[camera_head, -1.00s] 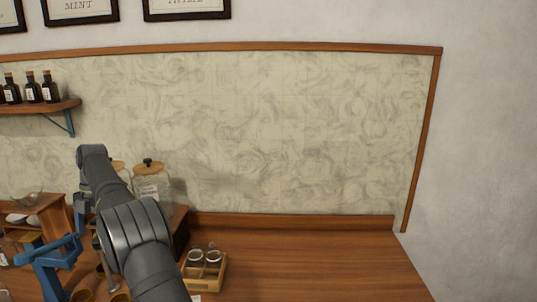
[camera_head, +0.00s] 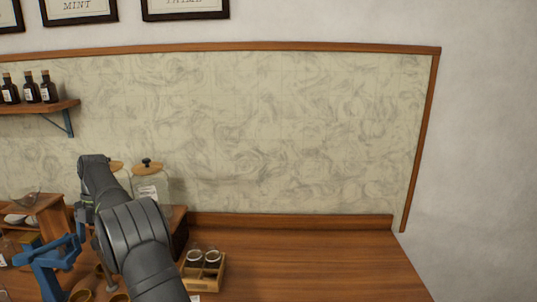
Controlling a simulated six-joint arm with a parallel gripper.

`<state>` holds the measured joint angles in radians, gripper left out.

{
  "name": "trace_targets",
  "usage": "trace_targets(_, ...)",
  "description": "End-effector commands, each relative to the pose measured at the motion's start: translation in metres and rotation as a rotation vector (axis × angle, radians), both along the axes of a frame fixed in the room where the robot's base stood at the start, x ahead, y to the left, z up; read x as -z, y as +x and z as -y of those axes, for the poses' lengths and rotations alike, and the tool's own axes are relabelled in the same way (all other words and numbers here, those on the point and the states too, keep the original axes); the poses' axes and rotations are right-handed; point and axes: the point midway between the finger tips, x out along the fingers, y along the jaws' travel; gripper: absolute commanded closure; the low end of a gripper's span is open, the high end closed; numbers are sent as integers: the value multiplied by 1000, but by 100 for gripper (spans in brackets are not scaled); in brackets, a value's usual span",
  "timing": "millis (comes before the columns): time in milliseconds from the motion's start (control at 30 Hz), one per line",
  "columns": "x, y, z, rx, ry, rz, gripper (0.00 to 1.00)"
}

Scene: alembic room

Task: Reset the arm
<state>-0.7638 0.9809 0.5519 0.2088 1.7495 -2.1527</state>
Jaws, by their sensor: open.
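My dark grey arm (camera_head: 136,236) rises from the bottom edge and bends at a joint near the left of the counter. Its far end goes down behind the nearer links, and I cannot make out my gripper or its fingers. The arm stands in front of the glass jars and hides part of the counter.
A blue stand (camera_head: 45,262) and cups are at left. The right side of the wooden counter (camera_head: 320,262) is clear.

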Motion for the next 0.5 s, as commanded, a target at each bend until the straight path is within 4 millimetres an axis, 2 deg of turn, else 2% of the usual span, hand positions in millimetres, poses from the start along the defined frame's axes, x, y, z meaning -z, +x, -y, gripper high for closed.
trace_targets(100, 24, -1, 1, 1, -3, -3, 5)
trace_targets(300, 19, 0, 0, 142, 0, 2, 5)
trace_targets(500, 20, 0, 0, 202, 0, 0, 5)
